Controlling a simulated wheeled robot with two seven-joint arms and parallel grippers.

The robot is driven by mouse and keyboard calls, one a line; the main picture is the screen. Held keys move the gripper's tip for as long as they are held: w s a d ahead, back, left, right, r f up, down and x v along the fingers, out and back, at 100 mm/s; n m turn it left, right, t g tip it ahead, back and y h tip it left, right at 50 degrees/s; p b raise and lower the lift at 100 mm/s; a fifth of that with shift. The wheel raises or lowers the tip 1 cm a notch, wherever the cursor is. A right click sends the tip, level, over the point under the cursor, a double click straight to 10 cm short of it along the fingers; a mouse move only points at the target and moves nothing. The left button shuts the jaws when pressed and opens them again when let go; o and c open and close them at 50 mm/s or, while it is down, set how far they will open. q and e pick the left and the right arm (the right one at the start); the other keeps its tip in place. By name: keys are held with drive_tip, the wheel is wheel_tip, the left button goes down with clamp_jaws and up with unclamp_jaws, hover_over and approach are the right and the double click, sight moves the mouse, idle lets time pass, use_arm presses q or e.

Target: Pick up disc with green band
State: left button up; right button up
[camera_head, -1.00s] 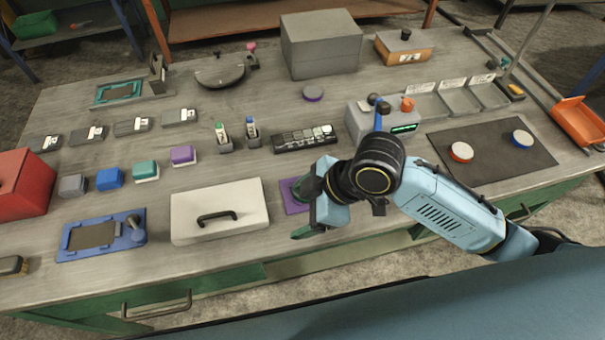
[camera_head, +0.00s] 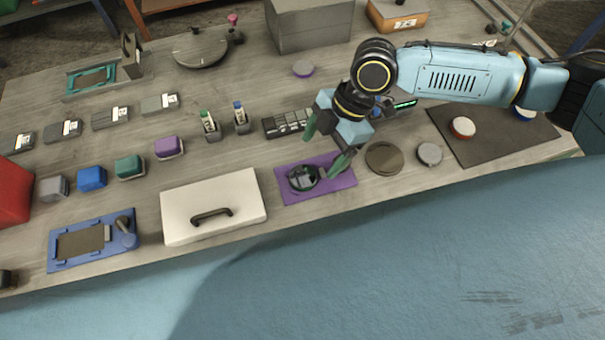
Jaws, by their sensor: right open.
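A round piece with a dark green rim (camera_head: 303,178) lies on the purple mat (camera_head: 337,184); its middle looks dark and grey, and I cannot tell for sure that it is the disc with the green band. My right gripper (camera_head: 326,145) is open and empty, its green-tipped fingers apart, just above and to the right of this piece. My left gripper is not in view.
A white lidded box (camera_head: 235,190) with a black handle stands left of the mat. A dark round plate (camera_head: 385,158) and a small grey disc (camera_head: 430,153) lie to its right. A black tray (camera_head: 284,123) is behind the gripper. Several coloured blocks stand farther left.

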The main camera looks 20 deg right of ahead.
sight(304, 175)
drive_tip(key=x, duration=0.7)
drive_tip(key=shift+w+a+f, duration=0.1)
drive_tip(key=shift+a+f, duration=0.05)
drive_tip(key=shift+a, duration=0.15)
drive_tip(key=shift+c, duration=0.3)
drive_tip(key=c, duration=1.4)
